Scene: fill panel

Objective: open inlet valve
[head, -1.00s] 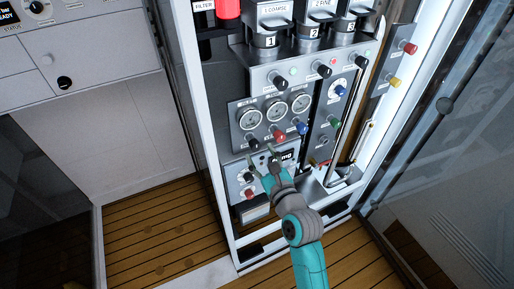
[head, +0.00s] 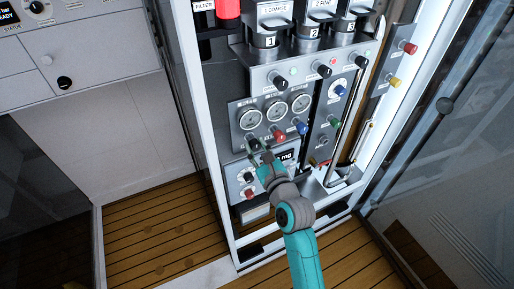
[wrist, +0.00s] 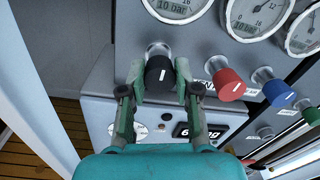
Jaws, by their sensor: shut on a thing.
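The black valve knob (wrist: 160,75), with a white line on its face, sits below the leftmost gauge on the grey panel. My gripper (wrist: 158,85) is shut on it, with one finger on each side of the knob. In the head view my gripper (head: 261,150) covers most of the black knob (head: 253,144). I cannot read a label for the knob.
A red knob (wrist: 229,84) and a blue knob (wrist: 279,92) stand close to the right of my gripper. Gauges (head: 250,118) sit above. A green knob (head: 321,151) is further right. A lower box with a display (wrist: 200,130) lies beneath my fingers.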

